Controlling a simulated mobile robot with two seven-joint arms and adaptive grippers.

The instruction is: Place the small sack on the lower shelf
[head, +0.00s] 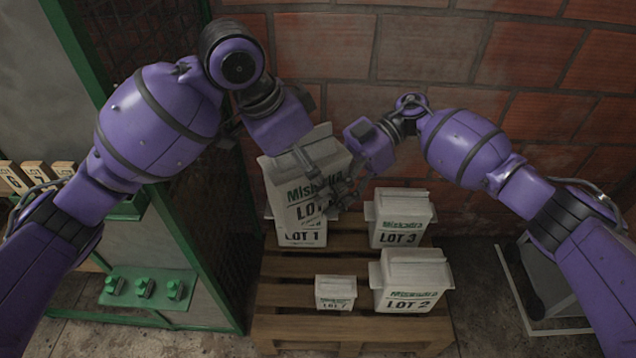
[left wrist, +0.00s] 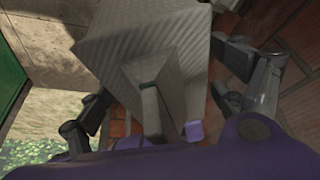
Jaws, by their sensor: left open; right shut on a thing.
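A small pale sack (head: 336,292), its label seeming to read LOT 7, sits on the pallet (head: 290,297) near its front. A larger pale sack (head: 300,187) is held tilted above the LOT 1 sack (head: 300,236). My right gripper (head: 345,188) is shut on the larger sack at its right side. My left gripper (head: 312,152) is open at its upper part. In the left wrist view, the left fingers stand apart on either side of a pale sack (left wrist: 145,55). I cannot make out a lower shelf for certain.
The LOT 3 sack (head: 402,220) and LOT 2 sack (head: 412,282) stand on the pallet's right side. A green-framed mesh cage (head: 190,215) stands left, with a green knob panel (head: 146,288). A brick wall (head: 440,50) closes the back. A platform (head: 545,290) lies right.

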